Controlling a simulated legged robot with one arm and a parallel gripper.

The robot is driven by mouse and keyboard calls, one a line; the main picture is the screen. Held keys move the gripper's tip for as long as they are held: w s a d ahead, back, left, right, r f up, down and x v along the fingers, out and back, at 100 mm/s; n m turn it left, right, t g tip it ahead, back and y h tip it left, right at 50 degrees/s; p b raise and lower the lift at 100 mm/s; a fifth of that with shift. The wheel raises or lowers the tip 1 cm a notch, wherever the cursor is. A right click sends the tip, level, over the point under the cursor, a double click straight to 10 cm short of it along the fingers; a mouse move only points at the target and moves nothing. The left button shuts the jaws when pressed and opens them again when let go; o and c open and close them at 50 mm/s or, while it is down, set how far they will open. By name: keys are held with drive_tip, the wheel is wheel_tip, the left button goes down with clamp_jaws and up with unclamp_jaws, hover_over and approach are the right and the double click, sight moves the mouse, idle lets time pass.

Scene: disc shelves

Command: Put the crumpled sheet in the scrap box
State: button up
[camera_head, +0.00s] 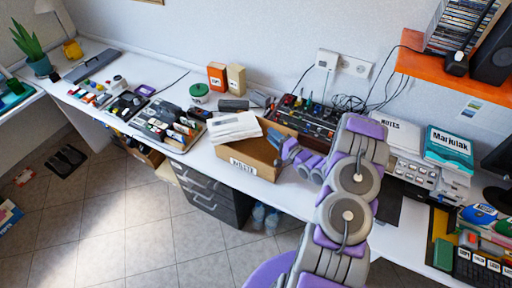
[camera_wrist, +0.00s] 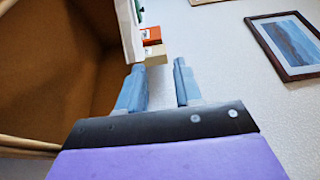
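The scrap box appears to be the open brown cardboard box (camera_head: 284,172) with a dark-lettered label, on the desk in the head view. Its brown inside (camera_wrist: 50,60) fills the left of the wrist view. A white flat item (camera_head: 233,127) shows at the box's back left rim; I cannot tell whether it rests on it or stands behind. I cannot make out a crumpled sheet in either view. My gripper (camera_head: 279,141) is over the box's right side. In the wrist view my gripper (camera_wrist: 158,78) has its fingers apart, with nothing held between them.
Orange (camera_head: 217,76) and beige (camera_head: 236,78) boxes stand by the wall. A tool-filled tray (camera_head: 308,122) and cables lie behind my gripper. An orange shelf (camera_head: 450,76) juts out at upper right. A dark drawer unit (camera_head: 212,198) stands under the desk. Floor (camera_head: 120,235) is open at front left.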

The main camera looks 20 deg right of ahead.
drive_tip(key=p+v, duration=0.1)
drive_tip(key=v, duration=0.8)
drive_tip(key=shift+s, duration=0.35)
drive_tip(key=shift+d, duration=0.1)
drive_tip(key=w+d+r+n+g+h, duration=0.3)
drive_tip(key=w+r+n+g+h, duration=0.2)
drive_tip(key=n+g, duration=0.15)
drive_tip(key=s+a+r+n+g+h, duration=0.2)
drive_tip(key=s+a+r+g+h, duration=0.25)
drive_tip(key=r, duration=0.65)
drive_tip(key=s+a+r+n+g+y, duration=0.1)
drive_tip(key=s+a+r+n+g, duration=0.1)
drive_tip(key=s+a, duration=0.5)
drive_tip(key=s+a+r+n+g+y, duration=0.2)
drive_tip(key=s+a+r, duration=0.3)
drive_tip(key=s, duration=1)
drive_tip(key=s+a+r+n+g+y, duration=0.1)
drive_tip(key=s+a+r+n+g, duration=0.1)
drive_tip(key=s+a, duration=0.9)
drive_tip(key=shift+s+r+g, duration=0.5)
drive_tip(key=shift+r+g, duration=0.35)
drive_tip(key=shift+g, duration=0.15)
